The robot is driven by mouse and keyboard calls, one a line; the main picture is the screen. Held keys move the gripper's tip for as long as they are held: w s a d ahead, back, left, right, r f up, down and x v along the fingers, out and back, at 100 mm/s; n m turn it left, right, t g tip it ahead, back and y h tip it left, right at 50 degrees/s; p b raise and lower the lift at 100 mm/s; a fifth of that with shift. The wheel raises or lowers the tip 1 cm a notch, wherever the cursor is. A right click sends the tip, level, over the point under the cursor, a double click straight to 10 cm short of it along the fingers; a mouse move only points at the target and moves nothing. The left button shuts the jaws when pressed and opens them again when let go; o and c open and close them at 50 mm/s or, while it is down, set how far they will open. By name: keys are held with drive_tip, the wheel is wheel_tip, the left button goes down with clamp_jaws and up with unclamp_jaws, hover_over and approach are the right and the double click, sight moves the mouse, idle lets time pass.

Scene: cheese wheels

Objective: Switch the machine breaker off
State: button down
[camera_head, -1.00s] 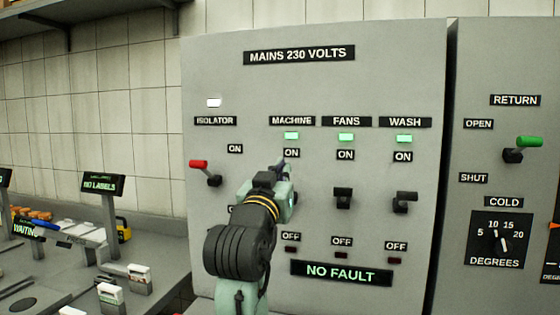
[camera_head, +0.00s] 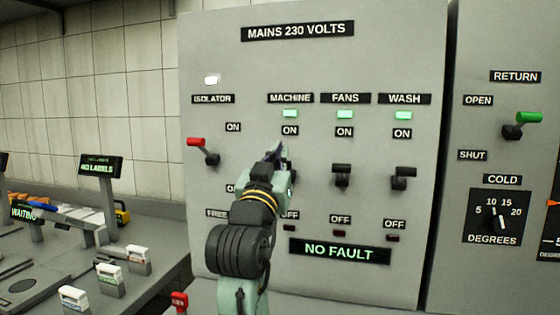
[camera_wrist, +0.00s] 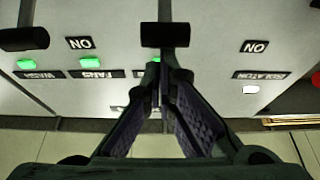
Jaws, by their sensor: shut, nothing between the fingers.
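The machine breaker sits under the MACHINE label (camera_head: 290,98) on the grey panel. Its green lamp (camera_head: 290,114) is lit and its ON label (camera_head: 290,131) shows. In the head view its lever is hidden behind my gripper (camera_head: 276,152), which is in front of the panel just below that label. In the wrist view, which is upside down, a black lever handle (camera_wrist: 165,35) is just beyond the fingertips (camera_wrist: 167,75), in line with them. The fingers are shut and empty; whether they touch the handle I cannot tell.
The fans lever (camera_head: 341,174) and wash lever (camera_head: 403,177) are to the right, with green lamps lit. The red-handled isolator (camera_head: 200,145) is to the left. A NO FAULT display (camera_head: 340,251) is below. A counter (camera_head: 150,285) with small items stands at the left.

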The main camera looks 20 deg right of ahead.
drive_tip(key=shift+s+f+b, duration=0.1)
drive_tip(key=shift+f+b, duration=0.2)
drive_tip(key=shift+b, duration=0.05)
drive_tip(key=shift+f+t+h+b, duration=0.2)
drive_tip(key=shift+t+h+b, duration=0.25)
drive_tip(key=shift+b, duration=0.2)
drive_tip(key=shift+s+a, duration=0.1)
